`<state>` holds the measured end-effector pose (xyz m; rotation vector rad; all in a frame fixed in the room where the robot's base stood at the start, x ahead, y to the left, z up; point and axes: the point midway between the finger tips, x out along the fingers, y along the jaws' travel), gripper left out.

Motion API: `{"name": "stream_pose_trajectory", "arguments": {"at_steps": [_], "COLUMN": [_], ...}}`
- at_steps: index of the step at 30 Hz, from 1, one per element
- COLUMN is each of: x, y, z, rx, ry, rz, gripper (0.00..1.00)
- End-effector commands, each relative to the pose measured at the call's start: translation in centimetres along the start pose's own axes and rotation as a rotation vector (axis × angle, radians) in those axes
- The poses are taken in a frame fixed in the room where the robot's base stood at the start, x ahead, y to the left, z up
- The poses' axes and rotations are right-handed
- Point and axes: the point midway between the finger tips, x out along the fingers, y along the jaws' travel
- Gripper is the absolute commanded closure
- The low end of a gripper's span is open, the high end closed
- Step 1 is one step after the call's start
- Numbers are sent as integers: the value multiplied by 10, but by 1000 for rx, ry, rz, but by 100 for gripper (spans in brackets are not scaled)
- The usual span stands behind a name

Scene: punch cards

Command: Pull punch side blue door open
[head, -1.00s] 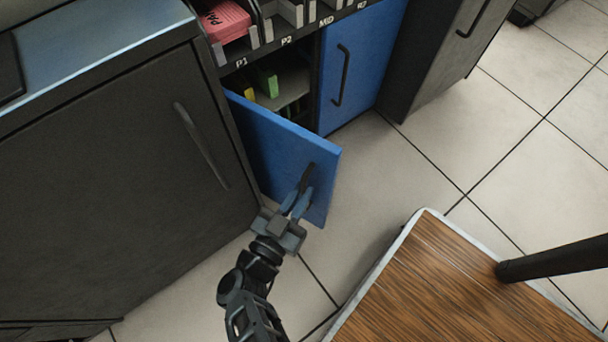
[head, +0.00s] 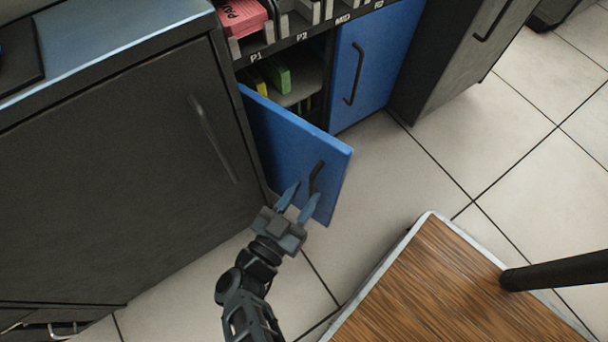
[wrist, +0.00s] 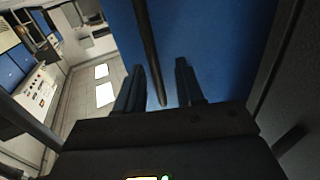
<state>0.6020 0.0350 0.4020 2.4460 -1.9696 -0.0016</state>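The left blue door (head: 290,150) stands swung out from the cabinet, with the shelf behind it showing. Its dark bar handle (head: 316,177) is near the door's free edge. My gripper (head: 300,197) is at the lower part of this handle with its fingers spread apart. In the wrist view my gripper (wrist: 158,85) has one finger on each side of the handle (wrist: 150,50), with gaps visible, so it is not clamped. The blue door also fills much of the wrist view (wrist: 215,40).
A second blue door (head: 375,60) to the right is shut. A dark cabinet (head: 110,160) stands close on the left. Green and yellow items (head: 281,79) sit on the shelf inside. A wood-topped surface (head: 450,290) is at the lower right. Tiled floor (head: 400,180) is clear between.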

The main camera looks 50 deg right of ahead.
Motion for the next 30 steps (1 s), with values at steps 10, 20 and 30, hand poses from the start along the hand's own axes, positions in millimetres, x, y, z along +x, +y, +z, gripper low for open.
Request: {"name": "stream_pose_trajectory", "arguments": {"at_steps": [10, 20, 30], "x": [-55, -66, -66], "y": [-1, -1, -1], "z": [0, 0, 0], "rx": [-1, 1, 0], "ry": [-3, 0, 0], "rz": [-4, -3, -3], "gripper": [63, 63, 63]}}
